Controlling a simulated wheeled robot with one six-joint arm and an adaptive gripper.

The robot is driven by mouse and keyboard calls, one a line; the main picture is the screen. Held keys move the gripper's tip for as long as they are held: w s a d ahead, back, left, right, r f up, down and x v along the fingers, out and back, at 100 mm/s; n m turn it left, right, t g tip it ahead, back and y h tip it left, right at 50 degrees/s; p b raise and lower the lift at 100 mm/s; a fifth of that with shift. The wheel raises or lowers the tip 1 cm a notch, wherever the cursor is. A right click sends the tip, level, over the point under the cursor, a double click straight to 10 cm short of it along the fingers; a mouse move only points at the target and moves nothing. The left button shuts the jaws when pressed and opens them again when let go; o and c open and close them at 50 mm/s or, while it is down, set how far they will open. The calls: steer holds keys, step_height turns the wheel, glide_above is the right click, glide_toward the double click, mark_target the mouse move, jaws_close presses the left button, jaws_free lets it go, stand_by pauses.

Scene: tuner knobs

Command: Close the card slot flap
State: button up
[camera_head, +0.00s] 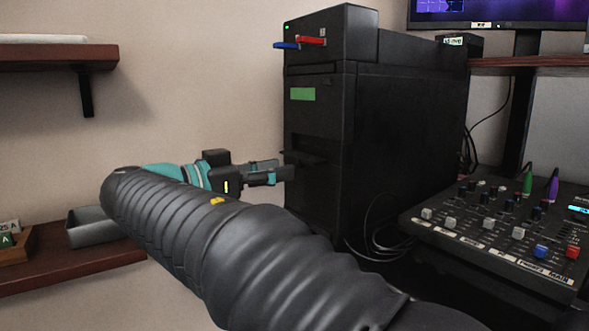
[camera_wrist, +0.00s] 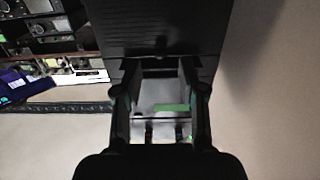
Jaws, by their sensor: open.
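The black tower cabinet (camera_head: 405,130) stands at the centre right, with a green label (camera_head: 303,94) on its upper front. A dark ledge, apparently the card slot flap (camera_head: 303,157), juts out from the front below the label. My gripper (camera_head: 285,171) is level with the lower front, its fingertips beside and slightly below the ledge; contact cannot be told. In the wrist view my gripper (camera_wrist: 160,70) has its two fingers spread, with nothing held. The green label (camera_wrist: 172,107) shows between them. The flap is hard to tell from the dark surfaces there.
A blue lever (camera_head: 286,45) and a red lever (camera_head: 311,40) stick out from the cabinet's top unit. A mixer (camera_head: 500,240) stands at right, with loose cables (camera_head: 375,235) beside it. Wooden shelves (camera_head: 60,60) with a grey tray (camera_head: 90,228) are at left.

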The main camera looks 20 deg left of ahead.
steer(key=x, duration=0.4)
steer(key=shift+w+d, duration=0.15)
steer(key=shift+w, duration=0.05)
jaws_close()
